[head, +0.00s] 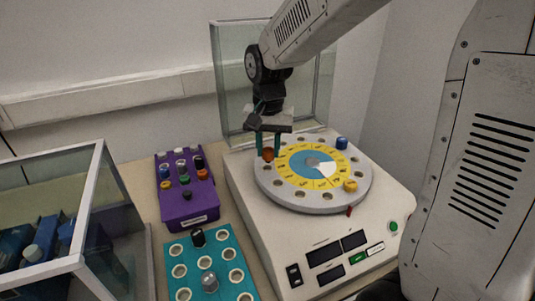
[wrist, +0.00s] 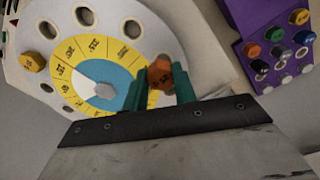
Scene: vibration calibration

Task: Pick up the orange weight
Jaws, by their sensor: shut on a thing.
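An orange weight (head: 268,154) is between the two teal fingers of my gripper (head: 268,148), at the left rim of the round disc (head: 330,202) on the white machine. In the wrist view the orange weight (wrist: 159,73) shows its marked hexagonal top between the fingertips (wrist: 161,82), and the gripper is shut on it. I cannot tell whether it still sits in a hole or is just above the disc. Another orange weight (head: 203,174) stands in the purple rack (head: 190,206); it also shows in the wrist view (wrist: 252,50).
The disc also holds a yellow weight (head: 350,185) and a blue weight (head: 342,143). A teal rack (head: 219,258) with mostly empty holes stands in front left of the machine. A glass case (head: 92,215) is at the far left, and a glass screen (head: 228,80) stands behind.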

